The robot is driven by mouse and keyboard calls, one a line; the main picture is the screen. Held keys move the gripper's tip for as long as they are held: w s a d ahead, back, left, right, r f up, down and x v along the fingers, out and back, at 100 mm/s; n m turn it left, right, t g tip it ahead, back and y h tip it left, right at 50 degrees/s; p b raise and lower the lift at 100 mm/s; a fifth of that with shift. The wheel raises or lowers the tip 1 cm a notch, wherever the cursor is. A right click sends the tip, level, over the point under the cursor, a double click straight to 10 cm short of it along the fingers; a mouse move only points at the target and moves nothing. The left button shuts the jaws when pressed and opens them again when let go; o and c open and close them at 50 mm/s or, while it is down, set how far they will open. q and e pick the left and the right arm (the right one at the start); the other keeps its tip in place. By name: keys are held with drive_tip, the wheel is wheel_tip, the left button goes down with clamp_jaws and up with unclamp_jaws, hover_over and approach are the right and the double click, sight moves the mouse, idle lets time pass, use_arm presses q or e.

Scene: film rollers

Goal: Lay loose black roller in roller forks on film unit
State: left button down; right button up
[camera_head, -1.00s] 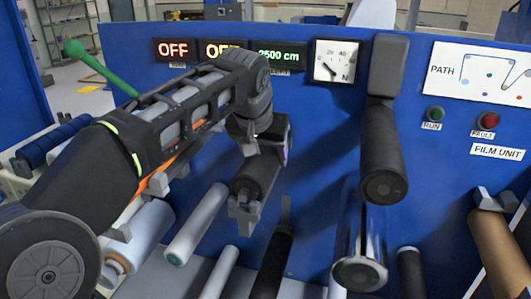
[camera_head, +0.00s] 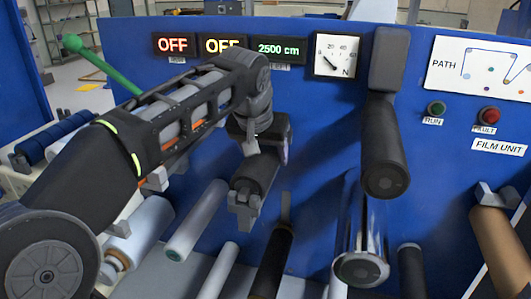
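A short black roller (camera_head: 256,172) is in front of the blue film unit panel (camera_head: 310,150), left of centre. Its near end is at a grey fork (camera_head: 244,214); whether it rests fully in the fork is not clear. My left gripper (camera_head: 262,146) is right above and behind the roller, close to it or touching. Its fingers are mostly hidden by the wrist and roller, so I cannot see whether they grip. My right gripper is not in view.
A larger black roller (camera_head: 384,160) and a chrome roller (camera_head: 362,245) stick out to the right. A white roller (camera_head: 195,222) and another black roller (camera_head: 272,262) lie near below. A brown roll (camera_head: 503,250) is at far right. A green-knobbed lever (camera_head: 100,65) stands at left.

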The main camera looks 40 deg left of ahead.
sight(262, 147)
use_arm(q)
drive_tip(key=shift+f, duration=0.1)
idle(0.3)
drive_tip(key=shift+f+b, duration=0.25)
drive_tip(key=shift+b, duration=0.15)
drive_tip(key=c, duration=0.7)
unclamp_jaws()
drive_tip(key=o, duration=0.4)
drive_tip(key=shift+f, duration=0.1)
drive_tip(key=v, duration=0.8)
